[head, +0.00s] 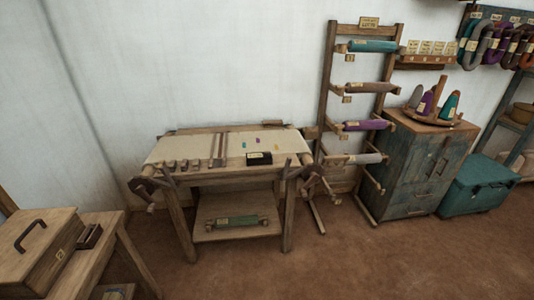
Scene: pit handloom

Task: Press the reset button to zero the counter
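A small black box (259,158) with a pale strip on it sits on the right front part of the cloth-covered loom table (190,149). It may be the counter, but it is too small to read any digits. I cannot make out a reset button on it. Neither of my grippers shows in the head view.
A rack of coloured rolls (326,95) stands right of the table, then a blue-grey cabinet (415,165) and a teal chest (478,185). A wooden box (35,252) sits on a bench at lower left. Open brown floor (330,265) lies in front.

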